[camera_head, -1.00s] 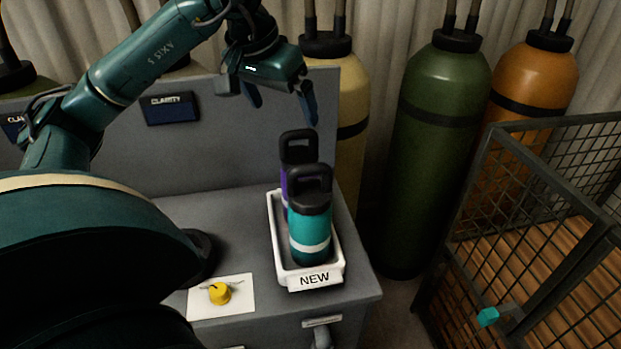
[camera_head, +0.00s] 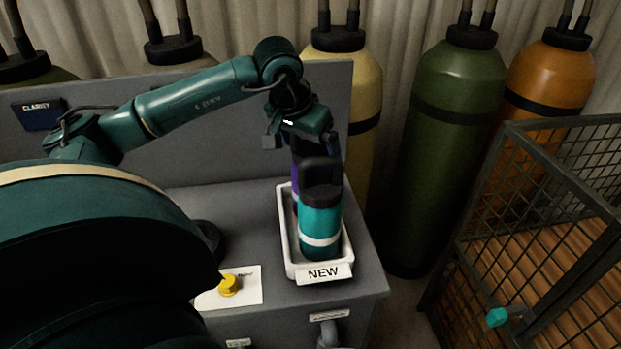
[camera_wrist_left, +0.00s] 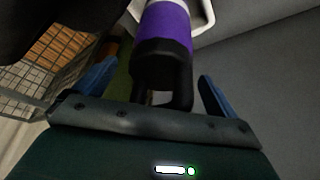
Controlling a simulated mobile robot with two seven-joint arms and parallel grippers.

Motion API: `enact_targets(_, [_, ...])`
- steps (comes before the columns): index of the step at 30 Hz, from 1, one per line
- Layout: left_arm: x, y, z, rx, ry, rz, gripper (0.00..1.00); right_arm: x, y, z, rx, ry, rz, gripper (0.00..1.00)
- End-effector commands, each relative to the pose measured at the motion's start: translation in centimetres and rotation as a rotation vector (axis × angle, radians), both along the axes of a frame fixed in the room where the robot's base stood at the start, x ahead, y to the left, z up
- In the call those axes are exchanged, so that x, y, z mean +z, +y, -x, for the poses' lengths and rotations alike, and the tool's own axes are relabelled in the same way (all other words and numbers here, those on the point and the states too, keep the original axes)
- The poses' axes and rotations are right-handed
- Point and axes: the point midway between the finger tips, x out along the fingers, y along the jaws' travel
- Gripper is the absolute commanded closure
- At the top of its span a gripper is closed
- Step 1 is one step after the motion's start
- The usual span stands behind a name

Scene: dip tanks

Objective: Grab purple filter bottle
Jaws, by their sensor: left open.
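The purple filter bottle (camera_head: 295,184) stands in a white tray labelled NEW, mostly hidden behind a teal bottle (camera_head: 320,226) with a black loop cap. In the left wrist view the purple bottle (camera_wrist_left: 167,28) shows its purple body, a white band and its black cap with a loop handle. My left gripper (camera_head: 303,148) is open above the purple bottle. In the left wrist view its blue fingers (camera_wrist_left: 153,88) stand on either side of the bottle's cap handle, apart from it. My right gripper is not in view.
The white tray (camera_head: 287,248) sits near the right edge of the grey cabinet (camera_head: 250,205). A yellow knob (camera_head: 229,285) on a white card lies left of it. Tall green (camera_head: 450,150) and orange (camera_head: 545,85) cylinders and a wire mesh cage (camera_head: 530,220) stand to the right.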

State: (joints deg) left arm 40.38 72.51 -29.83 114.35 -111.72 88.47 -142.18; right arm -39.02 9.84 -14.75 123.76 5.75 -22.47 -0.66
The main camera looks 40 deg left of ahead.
Motion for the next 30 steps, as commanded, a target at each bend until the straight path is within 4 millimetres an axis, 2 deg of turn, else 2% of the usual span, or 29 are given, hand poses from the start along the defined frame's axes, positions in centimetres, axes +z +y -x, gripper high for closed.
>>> enact_targets(5, [-0.01, 0.0, -0.02, 0.0, 0.0, 0.0, 0.04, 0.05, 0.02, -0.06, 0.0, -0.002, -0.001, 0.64])
enact_targets(30, [0.04, 0.01, 0.0, 0.0, 0.0, 0.0, 0.72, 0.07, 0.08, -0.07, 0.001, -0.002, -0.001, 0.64])
